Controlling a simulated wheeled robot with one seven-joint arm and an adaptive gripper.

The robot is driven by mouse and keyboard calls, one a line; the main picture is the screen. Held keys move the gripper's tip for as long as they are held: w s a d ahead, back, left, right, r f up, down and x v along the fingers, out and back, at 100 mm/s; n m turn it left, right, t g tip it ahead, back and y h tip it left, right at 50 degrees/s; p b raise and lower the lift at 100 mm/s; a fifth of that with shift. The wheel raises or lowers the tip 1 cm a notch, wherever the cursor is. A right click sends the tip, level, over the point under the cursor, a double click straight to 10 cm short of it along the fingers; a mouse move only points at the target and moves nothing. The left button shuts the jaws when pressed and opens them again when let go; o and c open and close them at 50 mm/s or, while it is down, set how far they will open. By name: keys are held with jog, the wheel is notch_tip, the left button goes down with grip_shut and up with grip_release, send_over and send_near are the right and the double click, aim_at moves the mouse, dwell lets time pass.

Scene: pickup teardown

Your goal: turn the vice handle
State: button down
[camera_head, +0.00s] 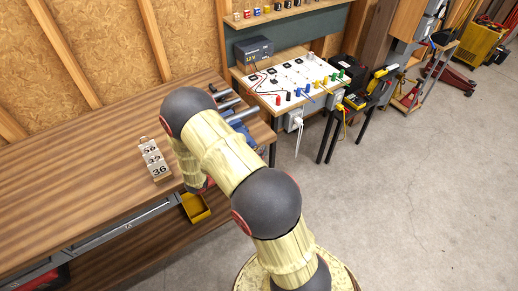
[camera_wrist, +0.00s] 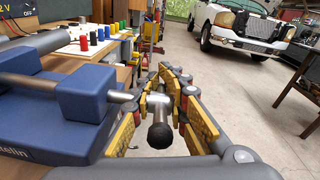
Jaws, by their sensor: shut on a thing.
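The blue vice (camera_wrist: 60,105) fills the left of the wrist view, with a steel screw running right from it. At the screw's end is the vice handle (camera_wrist: 158,103), a steel bar with a black ball end (camera_wrist: 160,136) facing the camera. My gripper (camera_wrist: 168,80) has its yellow-padded fingers on both sides of the handle and is shut on it. In the head view part of the vice (camera_head: 240,113) shows at the workbench's right end. My arm hides the gripper and the handle there.
The wooden workbench (camera_head: 75,150) carries a small number stand (camera_head: 152,160). A yellow bin (camera_head: 195,207) is below its front edge. A white board with coloured terminals (camera_head: 290,82) stands behind the vice. Open concrete floor (camera_head: 420,190) lies to the right. A white pickup (camera_wrist: 245,28) is farther off.

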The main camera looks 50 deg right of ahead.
jog(key=shift+y+p, duration=0.6)
jog(key=shift+p, duration=0.2)
jog(key=shift+f+y, duration=0.3)
jog(key=shift+f, duration=0.05)
jog(key=c, duration=1.7)
grip_release()
jog(key=shift+a, duration=0.15)
jog(key=v, duration=1.1)
jog(key=shift+a+r, duration=0.25)
jog(key=shift+a, duration=0.15)
